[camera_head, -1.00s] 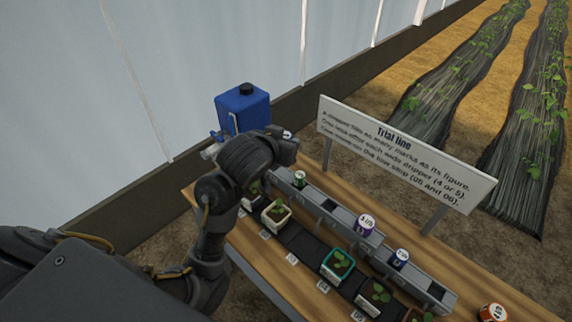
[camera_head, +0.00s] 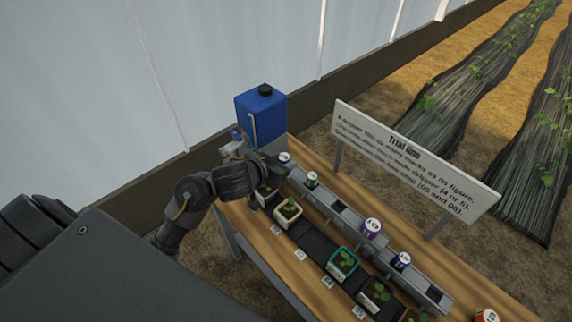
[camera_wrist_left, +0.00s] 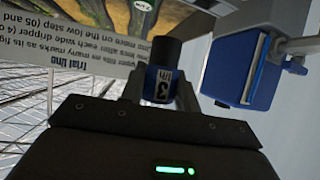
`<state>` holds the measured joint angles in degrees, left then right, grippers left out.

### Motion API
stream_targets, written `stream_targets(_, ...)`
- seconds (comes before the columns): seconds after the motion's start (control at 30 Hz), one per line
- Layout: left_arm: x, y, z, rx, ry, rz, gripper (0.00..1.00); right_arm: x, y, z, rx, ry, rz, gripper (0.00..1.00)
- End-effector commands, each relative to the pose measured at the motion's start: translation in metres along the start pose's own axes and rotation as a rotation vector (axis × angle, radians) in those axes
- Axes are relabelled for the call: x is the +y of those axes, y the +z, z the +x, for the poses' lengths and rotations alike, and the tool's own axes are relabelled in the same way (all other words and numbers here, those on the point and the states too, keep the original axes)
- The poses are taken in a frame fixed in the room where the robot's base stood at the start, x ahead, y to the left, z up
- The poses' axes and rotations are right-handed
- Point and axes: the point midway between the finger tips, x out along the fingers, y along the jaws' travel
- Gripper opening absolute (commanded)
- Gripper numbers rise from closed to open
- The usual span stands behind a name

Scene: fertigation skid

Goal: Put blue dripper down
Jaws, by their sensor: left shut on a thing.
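My left gripper (camera_head: 279,165) is shut on a blue dripper (camera_head: 285,157) with a pale cap, at the far left end of the grey rail (camera_head: 325,205). A green dripper (camera_head: 312,180), a purple dripper (camera_head: 371,227) and another blue dripper (camera_head: 400,261) stand along the rail. My right gripper is not in view.
A blue tank (camera_head: 262,115) stands close behind the gripper; it also shows in the left wrist view (camera_wrist_left: 238,70). Several potted seedlings (camera_head: 288,211) line the dark strip in front of the rail. A sign (camera_head: 410,160) stands behind. An orange-topped dripper (camera_head: 486,317) is at the near right.

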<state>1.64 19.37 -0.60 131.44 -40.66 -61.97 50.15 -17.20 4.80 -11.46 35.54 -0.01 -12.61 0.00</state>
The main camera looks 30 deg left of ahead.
Motion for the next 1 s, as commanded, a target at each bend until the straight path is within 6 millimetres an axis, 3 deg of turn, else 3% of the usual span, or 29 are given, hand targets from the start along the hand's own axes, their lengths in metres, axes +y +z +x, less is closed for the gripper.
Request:
stream_targets(0.27,0.01,0.003,-0.006,0.0,0.052,0.026,0.02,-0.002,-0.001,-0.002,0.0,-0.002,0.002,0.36)
stream_targets(0.43,0.003,0.004,0.004,0.0,0.048,0.028,0.02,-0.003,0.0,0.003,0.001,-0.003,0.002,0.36)
stream_targets(0.77,-0.044,0.004,0.079,-0.002,0.048,0.024,0.02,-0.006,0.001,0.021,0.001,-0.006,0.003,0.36)
stream_targets(1.0,-0.065,0.026,0.122,-0.002,0.049,0.028,0.02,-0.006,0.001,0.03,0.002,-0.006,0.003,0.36)
